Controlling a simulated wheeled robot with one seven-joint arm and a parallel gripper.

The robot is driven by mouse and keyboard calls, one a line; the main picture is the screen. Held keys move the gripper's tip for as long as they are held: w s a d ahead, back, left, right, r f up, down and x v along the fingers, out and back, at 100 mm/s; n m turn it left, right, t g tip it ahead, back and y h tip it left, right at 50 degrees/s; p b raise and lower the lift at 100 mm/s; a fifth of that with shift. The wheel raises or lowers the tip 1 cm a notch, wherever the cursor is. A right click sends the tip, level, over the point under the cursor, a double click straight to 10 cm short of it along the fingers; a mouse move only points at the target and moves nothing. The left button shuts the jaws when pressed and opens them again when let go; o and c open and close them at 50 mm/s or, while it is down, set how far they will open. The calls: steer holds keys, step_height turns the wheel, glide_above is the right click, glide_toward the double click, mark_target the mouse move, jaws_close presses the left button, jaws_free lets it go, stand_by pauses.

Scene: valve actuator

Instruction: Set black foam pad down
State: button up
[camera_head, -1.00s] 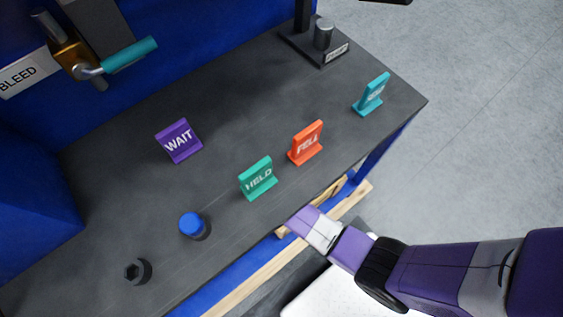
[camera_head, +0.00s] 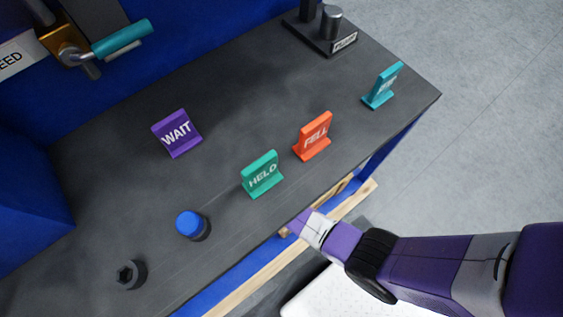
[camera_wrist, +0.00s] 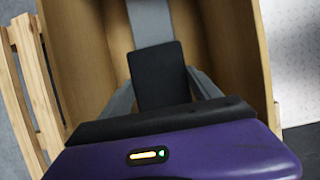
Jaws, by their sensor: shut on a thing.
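The black foam pad (camera_wrist: 160,72) shows in the wrist view between the two grey fingers of my gripper (camera_wrist: 160,90), which is shut on it. I cannot tell whether the pad touches the box. In the head view my arm (camera_head: 400,265) reaches below the table's front edge, and the fingers and pad are hidden there.
The dark tabletop (camera_head: 110,190) holds standing signs: purple WAIT (camera_head: 177,133), green HELD (camera_head: 262,174), orange FELL (camera_head: 313,137) and a teal one (camera_head: 382,86). A blue-capped cylinder (camera_head: 192,225) and a black nut-like part (camera_head: 130,274) stand near the front. A slatted wooden pallet (camera_wrist: 22,85) lies left of the box.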

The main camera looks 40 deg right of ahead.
steer(key=shift+f, duration=0.4)
steer(key=shift+f+b, duration=0.15)
steer(key=shift+b, duration=0.15)
steer(key=o, duration=1.5)
steer(key=shift+c, duration=0.2)
steer(key=shift+r, duration=0.4)
steer(key=p+v, duration=0.3)
steer(key=v, duration=0.5)
